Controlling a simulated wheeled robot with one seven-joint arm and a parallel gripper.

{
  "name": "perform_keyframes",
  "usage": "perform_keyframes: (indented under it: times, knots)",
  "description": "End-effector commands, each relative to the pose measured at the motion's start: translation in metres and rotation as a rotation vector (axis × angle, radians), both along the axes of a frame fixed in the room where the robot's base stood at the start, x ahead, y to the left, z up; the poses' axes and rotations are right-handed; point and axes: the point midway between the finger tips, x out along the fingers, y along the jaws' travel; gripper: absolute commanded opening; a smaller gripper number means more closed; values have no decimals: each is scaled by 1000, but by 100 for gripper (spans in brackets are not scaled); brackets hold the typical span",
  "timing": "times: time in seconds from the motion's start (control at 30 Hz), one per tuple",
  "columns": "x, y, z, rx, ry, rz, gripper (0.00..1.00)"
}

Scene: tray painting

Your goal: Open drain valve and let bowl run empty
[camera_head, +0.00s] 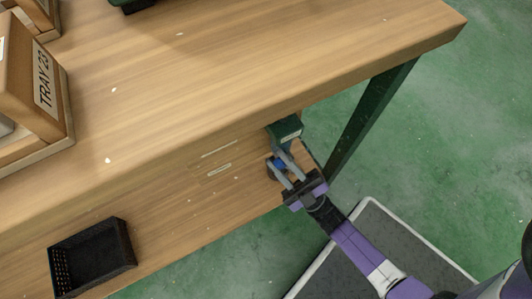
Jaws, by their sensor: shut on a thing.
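My gripper (284,168) is at the front of the wooden workbench, below the edge of its top, towards the right end. Its two grey fingers are shut on a small blue part (279,162), which looks like a valve handle, though the fingers hide much of it. A dark green fitting (286,130) with a pale label sits just above the fingers, under the bench edge. I cannot make out a bowl or any water in this view.
The workbench top (250,60) is mostly bare, with a few pale specks. A wooden box labelled TRAY 23 (44,82) stands at the left. A black basket (92,258) sits on the lower shelf. A dark green leg (368,118) stands right of my gripper.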

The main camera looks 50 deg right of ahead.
Motion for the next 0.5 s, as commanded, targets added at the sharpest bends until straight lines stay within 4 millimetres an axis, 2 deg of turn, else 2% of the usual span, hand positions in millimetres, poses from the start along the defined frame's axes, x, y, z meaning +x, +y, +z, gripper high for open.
perform_keyframes:
  times: [0.5]
  knots:
    - [-8, -7, 2, 96, -29, -1, 0]
